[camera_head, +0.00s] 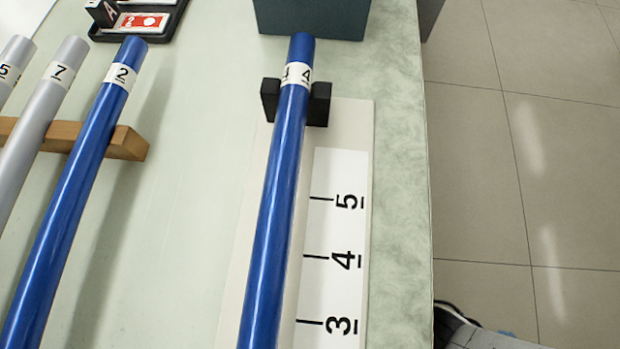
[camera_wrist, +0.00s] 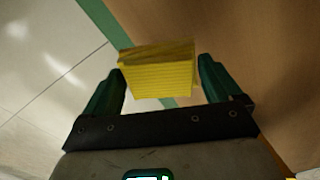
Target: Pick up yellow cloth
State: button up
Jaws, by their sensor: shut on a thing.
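The yellow cloth (camera_wrist: 160,82) shows in the wrist view as a folded, ribbed yellow block. It sits between the two dark green fingers of my gripper (camera_wrist: 163,66), which is shut on it. Its lower side faces the camera, and its far side is hidden. The cloth does not show in the head view.
The head view shows a pale green table (camera_head: 400,200) with a blue rod (camera_head: 275,190) on a black support (camera_head: 319,104) beside a numbered scale (camera_head: 335,240). Another blue rod (camera_head: 75,200) and grey rods rest on a wooden rack (camera_head: 127,143). Tiled floor (camera_head: 530,180) lies right.

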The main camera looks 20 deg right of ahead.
jog(key=r, duration=0.1)
jog(key=s+d+r+p, duration=0.1)
jog(key=r, duration=0.1)
jog(key=s+d+r+p, duration=0.1)
jog(key=shift+s+d+r, duration=0.2)
jog(key=shift+r, duration=0.1)
jog(key=s+d+r+p, duration=0.2)
jog(key=s+d, duration=0.1)
jog(key=s+d+r+p, duration=0.1)
jog(key=s+d, duration=0.1)
jog(key=shift+s+d+r+p, duration=0.1)
jog(key=shift+p, duration=0.2)
jog(key=shift+s+d+r+p, duration=0.3)
jog(key=shift+s+d, duration=0.35)
